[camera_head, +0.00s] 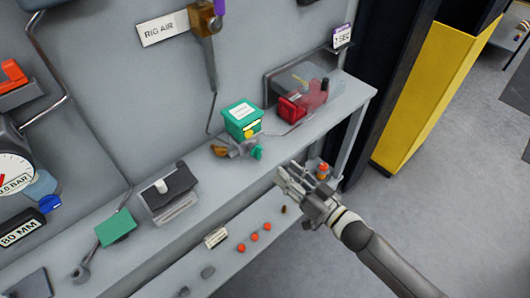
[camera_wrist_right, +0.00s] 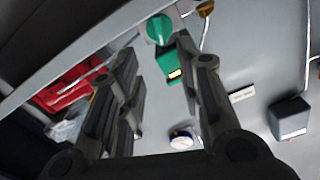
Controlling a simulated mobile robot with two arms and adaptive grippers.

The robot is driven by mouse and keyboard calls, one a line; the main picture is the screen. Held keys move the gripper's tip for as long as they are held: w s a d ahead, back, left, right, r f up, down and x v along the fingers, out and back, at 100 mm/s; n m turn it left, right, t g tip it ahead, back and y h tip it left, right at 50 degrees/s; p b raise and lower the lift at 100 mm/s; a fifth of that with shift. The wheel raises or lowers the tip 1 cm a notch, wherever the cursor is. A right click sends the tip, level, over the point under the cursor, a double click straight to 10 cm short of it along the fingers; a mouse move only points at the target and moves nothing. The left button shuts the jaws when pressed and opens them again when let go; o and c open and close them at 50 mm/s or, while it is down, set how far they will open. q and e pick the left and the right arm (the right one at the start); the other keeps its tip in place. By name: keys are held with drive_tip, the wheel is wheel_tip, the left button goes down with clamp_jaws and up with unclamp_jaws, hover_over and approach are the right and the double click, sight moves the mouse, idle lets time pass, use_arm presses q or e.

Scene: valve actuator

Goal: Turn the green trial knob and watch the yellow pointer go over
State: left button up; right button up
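The green trial knob (camera_head: 257,153) sticks out at the front of a small valve assembly on the grey bench. In the right wrist view the knob (camera_wrist_right: 159,29) is near the top, beyond my fingers. A green box (camera_head: 240,116) with a white label sits on top of the assembly. A small yellow part (camera_head: 250,129), seemingly the pointer, shows on its front; its exact direction is too small to read. My right gripper (camera_head: 284,176) is open and empty, to the right of and nearer than the knob, apart from it. My left gripper is not in view.
A red device (camera_head: 291,108) stands behind the knob to the right. A dark-topped grey box (camera_head: 170,194) and a green tag (camera_head: 115,228) lie to the left on the bench. Several orange buttons (camera_head: 254,237) line the lower shelf. A yellow post (camera_head: 436,84) stands at right.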

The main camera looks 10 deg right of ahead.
sight(261, 152)
drive_tip(key=p+x, duration=0.1)
drive_tip(key=x, duration=0.9)
drive_tip(key=shift+s+p, duration=0.1)
drive_tip(key=shift+p, duration=0.3)
clamp_jaws()
